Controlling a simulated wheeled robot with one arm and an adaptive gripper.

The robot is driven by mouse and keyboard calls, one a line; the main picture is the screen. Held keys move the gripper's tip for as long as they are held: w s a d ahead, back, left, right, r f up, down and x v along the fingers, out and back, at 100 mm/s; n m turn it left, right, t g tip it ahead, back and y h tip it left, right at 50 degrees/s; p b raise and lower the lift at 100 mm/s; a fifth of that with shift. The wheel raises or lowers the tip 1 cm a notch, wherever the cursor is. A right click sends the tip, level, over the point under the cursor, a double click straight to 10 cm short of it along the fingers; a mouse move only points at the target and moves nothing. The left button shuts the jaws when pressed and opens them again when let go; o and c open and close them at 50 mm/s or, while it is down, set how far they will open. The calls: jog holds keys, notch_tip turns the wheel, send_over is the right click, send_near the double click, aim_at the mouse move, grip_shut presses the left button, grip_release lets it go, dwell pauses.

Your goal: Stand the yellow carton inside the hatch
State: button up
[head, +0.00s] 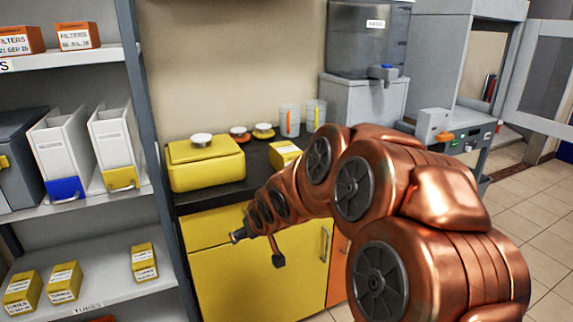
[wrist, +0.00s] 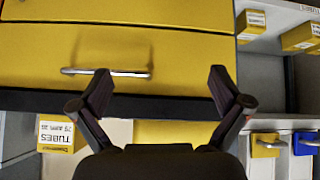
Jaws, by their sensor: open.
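A yellow carton (head: 284,153) with a white label stands on the black counter (head: 262,166), its right side partly covered by my arm. In the wrist view a yellow carton (wrist: 62,134) with a TUBES label appears upside down at the lower left. A grey frame (head: 508,50) at the upper right, with a glazed door (head: 541,75) swung open, looks like the hatch; its inside is mostly hidden. My gripper (head: 258,249) is open and empty in front of the yellow cabinet, below counter height and apart from the carton. In the wrist view my gripper (wrist: 158,86) faces the drawer handle (wrist: 106,72).
A yellow lidded box (head: 206,165), small dishes (head: 240,133) and two beakers (head: 289,120) stand on the counter. Shelves at left hold more yellow cartons (head: 64,283) and file holders (head: 115,148). A grey tank unit (head: 366,95) stands right of the counter. Tiled floor (head: 525,230) is clear at right.

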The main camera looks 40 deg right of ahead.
aim_at(289, 156)
jog(key=w+d+r+t+h+b, duration=0.1)
jog(key=w+d+r+t, duration=0.1)
jog(key=d, duration=0.5)
jog(key=w+d+r+m+t+h+b, duration=0.1)
jog(key=w+d+r+t, duration=0.1)
jog(key=d+r+t, duration=0.2)
jog(key=w+d+r+t+h+b, duration=0.1)
jog(key=w+d+r+t, duration=0.1)
jog(key=d, duration=0.8)
notch_tip(289, 156, up, 2)
jog(key=shift+d+r+t, duration=0.1)
jog(key=shift+r+t, duration=0.05)
jog(key=shift+t, duration=0.35)
jog(key=shift+b+x, duration=0.3)
jog(key=shift+x, duration=1.9)
